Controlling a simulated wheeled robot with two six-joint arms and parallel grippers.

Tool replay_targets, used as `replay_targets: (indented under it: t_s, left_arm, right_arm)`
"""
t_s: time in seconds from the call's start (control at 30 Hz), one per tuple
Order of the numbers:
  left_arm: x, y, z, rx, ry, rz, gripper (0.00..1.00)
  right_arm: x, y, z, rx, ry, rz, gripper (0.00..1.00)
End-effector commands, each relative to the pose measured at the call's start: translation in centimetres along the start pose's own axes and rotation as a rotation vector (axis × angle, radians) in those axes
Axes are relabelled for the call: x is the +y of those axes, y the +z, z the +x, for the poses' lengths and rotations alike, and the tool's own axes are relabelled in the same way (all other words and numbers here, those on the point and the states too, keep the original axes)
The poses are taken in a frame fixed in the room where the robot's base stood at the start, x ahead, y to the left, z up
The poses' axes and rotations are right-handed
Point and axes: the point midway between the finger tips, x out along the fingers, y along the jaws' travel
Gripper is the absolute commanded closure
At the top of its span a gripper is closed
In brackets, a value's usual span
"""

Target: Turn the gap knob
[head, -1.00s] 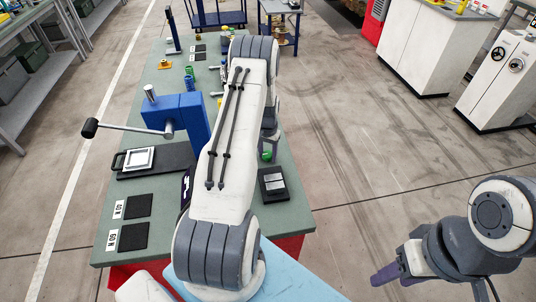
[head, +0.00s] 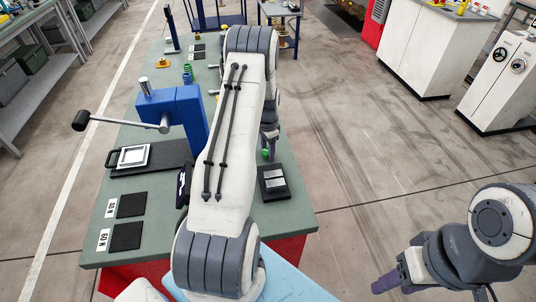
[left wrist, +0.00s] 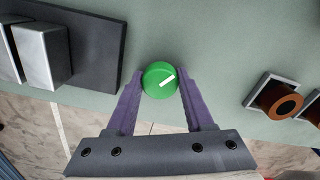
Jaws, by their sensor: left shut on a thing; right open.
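The gap knob is a round green knob with a white pointer mark. In the left wrist view the knob (left wrist: 159,80) sits on the grey-green bench top, and its mark points up and to the right. My left gripper (left wrist: 160,84) is shut on it, one purple finger on each side. In the head view the knob (head: 266,153) shows as a small green spot beside my left arm, which hides much of the bench around it. My right gripper (head: 385,283) is open and empty over the floor at the lower right, away from the bench.
A black block with silver pieces (head: 274,181) stands on the bench near the knob. A blue press with a lever (head: 175,110) stands on the left. In the left wrist view an orange-brown ring in a metal holder (left wrist: 284,102) lies to the right.

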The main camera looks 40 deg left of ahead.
Motion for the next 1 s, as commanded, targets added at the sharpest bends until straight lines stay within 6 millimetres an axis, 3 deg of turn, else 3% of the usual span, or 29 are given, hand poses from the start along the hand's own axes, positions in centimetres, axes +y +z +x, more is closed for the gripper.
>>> replay_targets:
  t_s: [0.3, 0.83, 0.87, 0.93, 1.0]
  left_arm:
    - [0.04, 0.23, 0.09, -0.005, 0.004, 0.131, 1.0]
    - [0.03, 0.27, 0.01, -0.005, 0.004, 0.157, 1.0]
    - [0.03, 0.27, 0.02, -0.005, 0.004, 0.157, 0.44]
    - [0.03, 0.25, 0.01, -0.005, 0.004, 0.156, 0.19]
    - [0.04, 0.18, 0.01, -0.004, 0.003, 0.156, 0.19]
  right_arm:
    - [0.06, 0.04, 0.81, 0.0, 0.0, -0.001, 0.5]
    - [0.07, 0.05, 0.88, 0.0, 0.0, -0.001, 0.5]
    - [0.07, 0.05, 0.88, 0.0, 0.0, -0.001, 0.5]
    - [0.06, 0.05, 0.88, 0.0, 0.0, -0.001, 0.5]
    - [0.06, 0.05, 0.89, 0.0, 0.0, -0.001, 0.5]
